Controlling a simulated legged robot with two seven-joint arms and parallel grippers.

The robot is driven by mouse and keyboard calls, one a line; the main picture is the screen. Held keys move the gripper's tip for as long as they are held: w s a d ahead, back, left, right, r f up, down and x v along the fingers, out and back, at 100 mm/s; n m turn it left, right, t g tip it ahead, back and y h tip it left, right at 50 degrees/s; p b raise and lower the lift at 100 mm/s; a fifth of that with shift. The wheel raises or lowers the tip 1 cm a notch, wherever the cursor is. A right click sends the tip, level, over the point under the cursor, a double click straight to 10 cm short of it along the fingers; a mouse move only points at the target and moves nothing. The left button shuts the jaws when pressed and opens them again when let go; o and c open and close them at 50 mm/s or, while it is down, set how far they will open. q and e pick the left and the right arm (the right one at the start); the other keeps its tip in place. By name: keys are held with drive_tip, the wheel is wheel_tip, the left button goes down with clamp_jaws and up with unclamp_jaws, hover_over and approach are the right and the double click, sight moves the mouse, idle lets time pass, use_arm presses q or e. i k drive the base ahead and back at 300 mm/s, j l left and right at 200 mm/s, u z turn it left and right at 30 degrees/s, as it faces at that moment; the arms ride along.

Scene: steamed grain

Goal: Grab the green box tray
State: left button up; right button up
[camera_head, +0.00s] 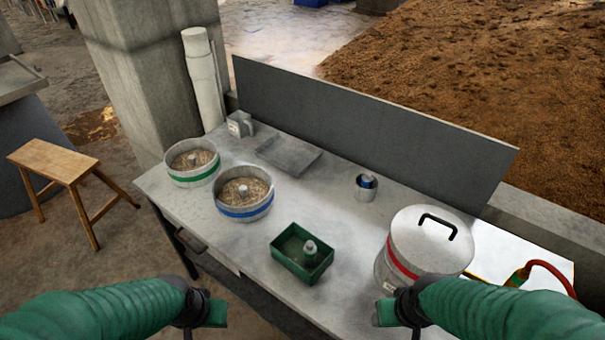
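The green box tray (288,265) sits on the grey table near its front edge, in the middle of the view. A small bottle with a pale cap (310,252) stands inside it, at the right. My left gripper (214,312) is in front of the table edge, left of and nearer than the tray. My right gripper (388,312) is right of and nearer than the tray. Both are apart from the tray. Their fingers are seen from behind, so their opening does not show clearly.
Two grain-filled round containers, green-banded (192,179) and blue-banded (244,213), stand left on the table (330,215). A lidded red-banded pot (385,268) stands right, close to my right gripper. A small can (365,194) is behind. A grey panel (360,130) closes the back.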

sight(286, 248)
drive_tip(key=i+j+z, duration=0.2)
drive_tip(key=j, duration=0.35)
drive_tip(key=i+j+z, duration=0.1)
drive_tip(key=j+z, duration=0.15)
drive_tip(key=j, duration=0.25)
drive_tip(key=j+z, duration=0.2)
drive_tip(key=j, duration=0.4)
drive_tip(key=i, duration=0.05)
